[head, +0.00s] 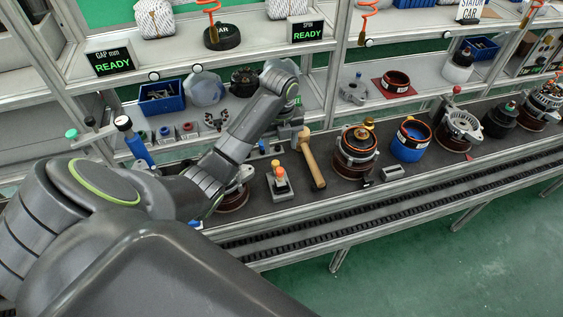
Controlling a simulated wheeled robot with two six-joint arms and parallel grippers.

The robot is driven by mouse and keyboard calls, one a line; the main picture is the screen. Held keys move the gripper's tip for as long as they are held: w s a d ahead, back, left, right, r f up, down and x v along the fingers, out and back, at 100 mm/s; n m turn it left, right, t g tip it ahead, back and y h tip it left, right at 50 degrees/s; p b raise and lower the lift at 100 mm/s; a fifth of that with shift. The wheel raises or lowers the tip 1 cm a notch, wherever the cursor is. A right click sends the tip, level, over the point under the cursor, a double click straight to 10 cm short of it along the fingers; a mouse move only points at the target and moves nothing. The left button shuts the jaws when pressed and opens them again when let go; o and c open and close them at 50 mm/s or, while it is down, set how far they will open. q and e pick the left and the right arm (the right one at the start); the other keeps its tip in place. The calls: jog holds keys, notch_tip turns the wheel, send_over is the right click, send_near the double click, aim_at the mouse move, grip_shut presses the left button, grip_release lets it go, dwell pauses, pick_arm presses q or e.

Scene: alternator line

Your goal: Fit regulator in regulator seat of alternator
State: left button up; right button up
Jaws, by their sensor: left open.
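My left arm reaches across the picture from the lower left. My left gripper (284,141) points down over the back of the bench and is open, with nothing seen between its fingers. An alternator assembly with copper windings (357,152) stands upright on the bench, right of the gripper. Another round unit (233,196) stands partly hidden under my left forearm. Small dark and metal parts (391,173) lie at the bench's front edge; I cannot tell whether one is the regulator. The regulator seat cannot be made out. My right gripper is not in view.
A wooden-handled mallet (312,160) and a fixture with an orange top (280,182) stand close to the gripper. A blue-sided ring (411,141) and a metal housing (459,132) are farther right. Blue bin (162,98) and shelf posts stand behind. A conveyor (380,207) runs in front.

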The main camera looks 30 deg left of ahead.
aim_at(280, 176)
pick_arm(q)
jog(key=shift+f+b, duration=7.25)
jog(key=shift+f, duration=0.35)
notch_tip(280, 176, down, 2)
jog(key=shift+f, duration=0.1)
jog(key=c, duration=1.1)
